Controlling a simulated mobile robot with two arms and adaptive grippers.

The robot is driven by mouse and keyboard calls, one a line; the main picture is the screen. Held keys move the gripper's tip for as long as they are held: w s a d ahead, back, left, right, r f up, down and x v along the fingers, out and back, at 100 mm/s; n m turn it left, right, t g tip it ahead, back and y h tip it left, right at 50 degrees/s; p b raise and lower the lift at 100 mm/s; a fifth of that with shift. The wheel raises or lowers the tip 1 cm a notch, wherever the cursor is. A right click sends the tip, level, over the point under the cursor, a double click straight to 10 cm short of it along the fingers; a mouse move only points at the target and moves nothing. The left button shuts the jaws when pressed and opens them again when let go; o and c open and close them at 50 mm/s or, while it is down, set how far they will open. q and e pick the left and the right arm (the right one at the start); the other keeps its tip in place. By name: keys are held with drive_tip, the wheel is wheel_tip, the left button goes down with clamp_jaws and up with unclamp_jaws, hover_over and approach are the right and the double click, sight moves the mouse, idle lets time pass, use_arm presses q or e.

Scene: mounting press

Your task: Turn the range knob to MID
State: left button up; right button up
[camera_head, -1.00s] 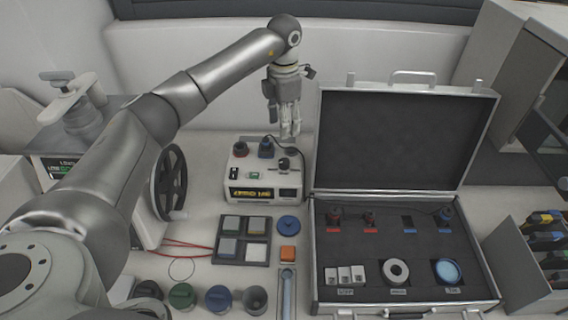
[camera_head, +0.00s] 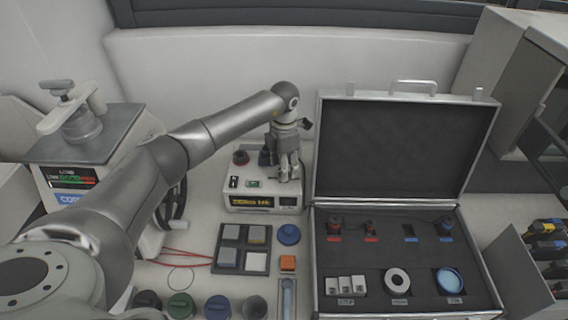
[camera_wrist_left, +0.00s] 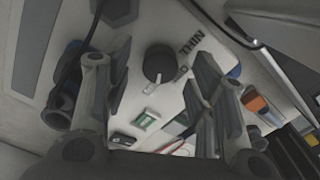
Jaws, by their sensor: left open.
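The range knob (camera_wrist_left: 158,66) is a dark round knob with a pale pointer on the white instrument box (camera_head: 262,202). In the left wrist view it sits between my open fingers, with the lettering "THIN" beside it; the fingers look apart from it. In the head view my left gripper (camera_head: 288,176) points down over the right part of the box and hides the knob. It also shows in the left wrist view (camera_wrist_left: 160,95), open and empty. My right gripper is not in view.
An open case (camera_head: 330,300) stands close on the right. A tray of square pieces (camera_head: 241,247), a blue disc (camera_head: 288,234) and an orange block (camera_head: 287,263) lie in front. A handwheel machine (camera_head: 90,150) stands left.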

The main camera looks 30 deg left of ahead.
use_arm(q)
drive_tip(key=shift+f, duration=0.55)
drive_tip(key=c, duration=1)
